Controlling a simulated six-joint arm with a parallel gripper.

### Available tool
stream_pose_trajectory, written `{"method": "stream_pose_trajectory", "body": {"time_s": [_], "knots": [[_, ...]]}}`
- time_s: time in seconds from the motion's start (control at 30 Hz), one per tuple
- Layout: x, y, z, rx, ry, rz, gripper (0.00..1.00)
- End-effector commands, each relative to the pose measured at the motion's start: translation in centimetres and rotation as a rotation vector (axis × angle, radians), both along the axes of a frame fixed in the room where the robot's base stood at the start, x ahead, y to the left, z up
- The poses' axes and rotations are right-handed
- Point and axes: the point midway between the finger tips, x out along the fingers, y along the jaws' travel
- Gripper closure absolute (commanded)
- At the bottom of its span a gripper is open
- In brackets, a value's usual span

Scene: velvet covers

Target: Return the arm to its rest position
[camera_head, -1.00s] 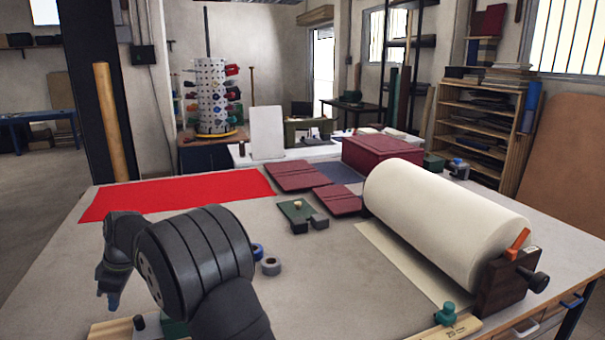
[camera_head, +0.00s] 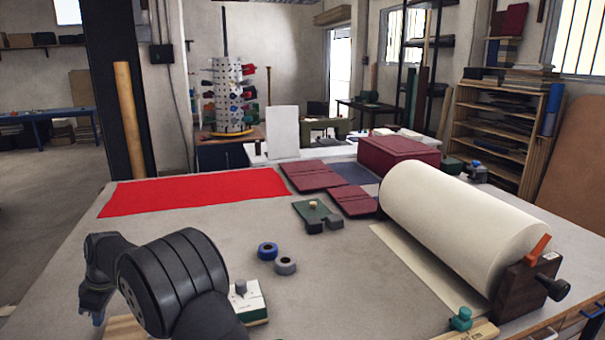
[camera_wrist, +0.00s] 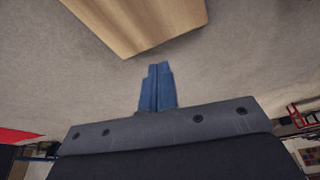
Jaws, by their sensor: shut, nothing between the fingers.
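My gripper (camera_head: 98,316) hangs at the lower left of the head view, beside my dark arm, over the near left part of the table (camera_head: 215,240). In the wrist view its blue fingers (camera_wrist: 157,85) are pressed together with nothing between them. They point toward a light wooden board (camera_wrist: 140,22) and the grey table top. The gripper is apart from the red velvet (camera_head: 195,191), which lies flat at the back left of the table.
A blue tape roll (camera_head: 267,251) and a grey one (camera_head: 285,266) lie right of my arm. A white-topped block (camera_head: 247,302) sits close to it. Dark red covers (camera_head: 312,176), a green jig (camera_head: 318,214) and a large cream roll (camera_head: 460,225) stand farther right.

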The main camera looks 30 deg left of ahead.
Motion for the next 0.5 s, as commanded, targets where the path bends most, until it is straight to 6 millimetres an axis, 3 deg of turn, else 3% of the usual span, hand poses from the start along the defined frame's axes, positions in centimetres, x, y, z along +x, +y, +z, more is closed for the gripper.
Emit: {"method": "stream_pose_trajectory", "body": {"time_s": [0.27,0.5], "knots": [[-2.8,3.9,0.1,0.000,0.001,0.001,1.00],[-1.6,2.3,5.1,0.002,0.001,-0.001,1.00]]}}
